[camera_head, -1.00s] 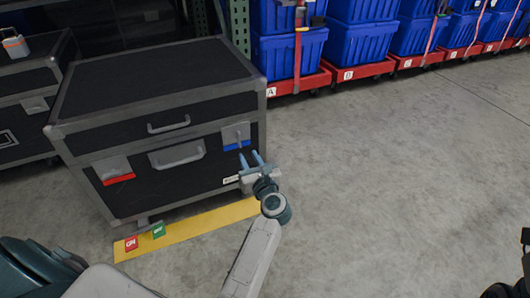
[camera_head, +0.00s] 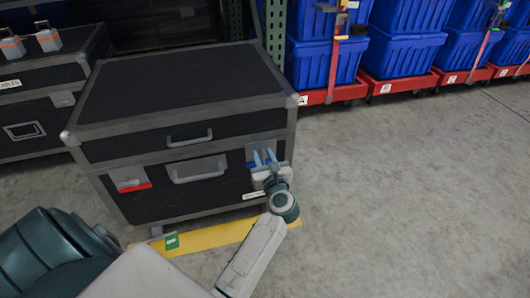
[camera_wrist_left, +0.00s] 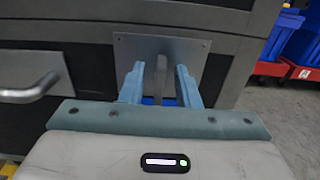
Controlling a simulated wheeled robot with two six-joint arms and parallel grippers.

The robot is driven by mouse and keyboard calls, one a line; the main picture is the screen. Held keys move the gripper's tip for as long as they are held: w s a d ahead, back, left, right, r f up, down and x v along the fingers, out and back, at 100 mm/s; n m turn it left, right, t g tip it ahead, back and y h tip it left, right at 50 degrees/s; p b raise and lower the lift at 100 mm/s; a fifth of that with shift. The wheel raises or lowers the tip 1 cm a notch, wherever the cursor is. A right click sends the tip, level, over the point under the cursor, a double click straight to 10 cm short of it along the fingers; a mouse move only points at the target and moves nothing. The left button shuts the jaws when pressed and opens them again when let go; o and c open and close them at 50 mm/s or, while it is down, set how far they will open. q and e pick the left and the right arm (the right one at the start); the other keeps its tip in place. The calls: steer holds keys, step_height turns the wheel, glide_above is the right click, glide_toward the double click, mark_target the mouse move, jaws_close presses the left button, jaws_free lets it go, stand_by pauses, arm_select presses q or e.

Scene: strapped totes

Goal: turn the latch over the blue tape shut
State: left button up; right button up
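The black case (camera_head: 180,90) has a grey latch plate at the right of its front, with the latch (camera_wrist_left: 161,76) standing out from it in the left wrist view. A strip of blue tape (camera_wrist_left: 149,100) shows low behind the fingers. My left gripper (camera_head: 264,157) is in front of this plate and hides most of the latch and tape in the head view. In the left wrist view the left gripper (camera_wrist_left: 160,82) is open, with one finger on each side of the latch and gaps visible. My right gripper is not in view.
A second latch plate with red tape (camera_head: 135,187) is at the case's front left. Pull handles (camera_head: 190,138) stick out of the front. A yellow floor strip (camera_head: 215,237) carries a green card (camera_head: 172,241). Blue totes (camera_head: 325,60) on red dollies stand behind; the right floor is clear.

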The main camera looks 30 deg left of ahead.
arm_select(q)
jaws_close()
